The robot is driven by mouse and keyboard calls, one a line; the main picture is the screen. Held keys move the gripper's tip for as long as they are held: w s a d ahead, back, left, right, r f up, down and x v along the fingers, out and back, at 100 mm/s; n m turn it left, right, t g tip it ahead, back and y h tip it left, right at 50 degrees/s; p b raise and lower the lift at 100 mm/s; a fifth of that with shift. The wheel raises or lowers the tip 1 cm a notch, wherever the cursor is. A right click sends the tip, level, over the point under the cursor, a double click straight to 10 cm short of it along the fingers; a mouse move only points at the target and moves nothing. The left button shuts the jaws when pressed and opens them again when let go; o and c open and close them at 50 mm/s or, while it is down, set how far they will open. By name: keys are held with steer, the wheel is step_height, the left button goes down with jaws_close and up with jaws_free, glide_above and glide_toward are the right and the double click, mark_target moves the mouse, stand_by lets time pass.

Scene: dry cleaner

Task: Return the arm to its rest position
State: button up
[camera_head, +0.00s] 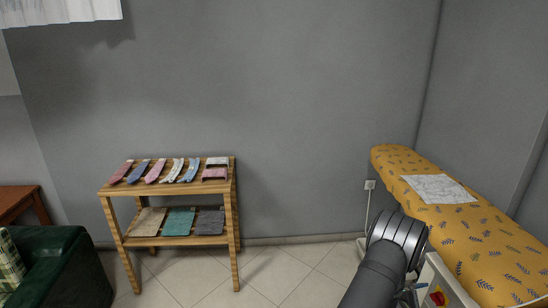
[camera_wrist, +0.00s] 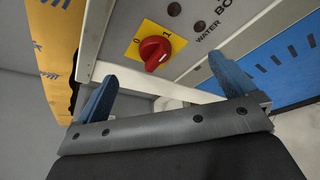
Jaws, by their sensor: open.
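My gripper shows in the wrist view (camera_wrist: 165,92) with its two blue fingers spread wide apart and nothing between them. Past the fingers is a pale machine panel with a red rotary knob (camera_wrist: 151,54) on a yellow plate marked 0 and 1. The knob appears beyond the fingertips, not gripped. In the head view my arm reaches up from the bottom right, beside the ironing board (camera_head: 470,235), and its fingers are mostly hidden. The board has a yellow patterned cover with a grey-white cloth (camera_head: 438,188) lying flat on it.
A wooden rack (camera_head: 231,215) at left holds several ties and folded cloths. A green armchair (camera_head: 65,275) and a brown table (camera_head: 18,200) stand at far left. A wall outlet (camera_head: 369,185) with a cord is behind the board. The tiled floor (camera_head: 265,275) between rack and board is clear.

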steer(key=d, duration=0.3)
steer(key=shift+d+r+m+t, duration=0.3)
steer(key=shift+d+r, duration=0.05)
steer(key=n+g+h, duration=0.3)
steer(key=n, duration=0.2)
glide_toward(440, 300)
steer(key=w+a+f, duration=0.1)
steer(key=w+a, duration=0.2)
steer(key=a, duration=0.2)
steer(key=shift+s+a+f+n, duration=0.1)
steer(key=shift+a+n, duration=0.1)
steer(key=shift+a, duration=0.2)
steer(key=shift+s+a+f+n, duration=0.1)
steer(key=shift+s+a+n, duration=0.1)
steer(key=shift+a, duration=0.2)
